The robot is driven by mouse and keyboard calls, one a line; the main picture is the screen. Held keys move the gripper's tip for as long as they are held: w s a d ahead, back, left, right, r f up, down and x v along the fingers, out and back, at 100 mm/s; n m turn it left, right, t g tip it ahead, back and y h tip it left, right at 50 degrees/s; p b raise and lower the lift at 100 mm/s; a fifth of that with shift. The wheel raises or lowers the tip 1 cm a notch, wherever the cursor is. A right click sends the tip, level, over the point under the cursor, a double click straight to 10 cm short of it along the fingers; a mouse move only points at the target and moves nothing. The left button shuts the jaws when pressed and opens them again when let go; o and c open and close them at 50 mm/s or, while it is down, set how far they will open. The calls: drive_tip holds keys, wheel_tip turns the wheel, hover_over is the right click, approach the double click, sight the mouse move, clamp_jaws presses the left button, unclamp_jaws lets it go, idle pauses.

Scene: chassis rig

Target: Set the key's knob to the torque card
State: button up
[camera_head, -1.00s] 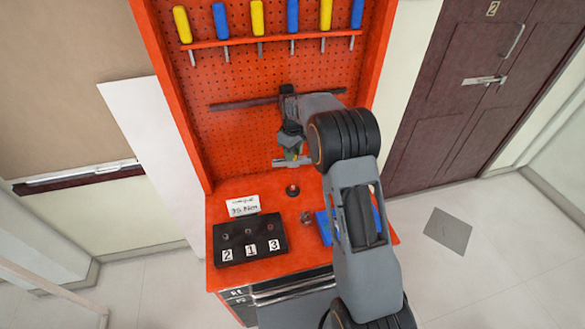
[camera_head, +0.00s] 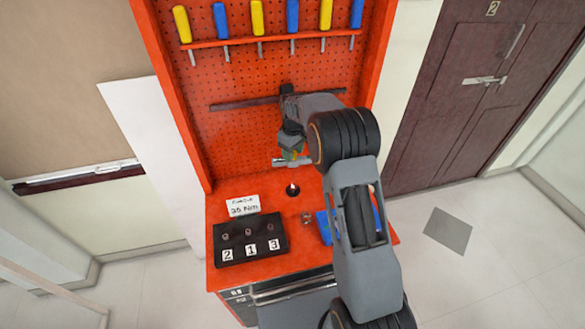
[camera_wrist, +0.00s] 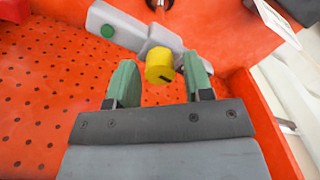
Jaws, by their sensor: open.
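The key, a light grey bar with a green button, crosses the top of the wrist view (camera_wrist: 125,27); a bit of it shows in the head view (camera_head: 285,162) above the red bench. Its yellow knob (camera_wrist: 158,67) has a dark mark on its face. My gripper (camera_wrist: 158,80) is open, with one green finger on each side of the knob and a visible gap on both sides. In the head view my gripper (camera_head: 292,145) is partly hidden by my arm. The white torque card (camera_head: 243,206) stands at the bench's left; its number looks like 35 Nm, but is small.
A black block (camera_head: 238,254) labelled 2, 1, 3 stands at the front left of the red bench (camera_head: 275,281). A small round dark piece (camera_head: 292,189) and a metal piece (camera_head: 307,218) stand nearby. A blue tray (camera_head: 324,228) is partly behind my arm. The pegboard (camera_head: 240,140) rises behind.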

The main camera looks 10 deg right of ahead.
drive_tip(key=n, duration=0.5)
drive_tip(key=shift+n, duration=0.4)
drive_tip(key=n, duration=0.5)
drive_tip(key=c, duration=0.6)
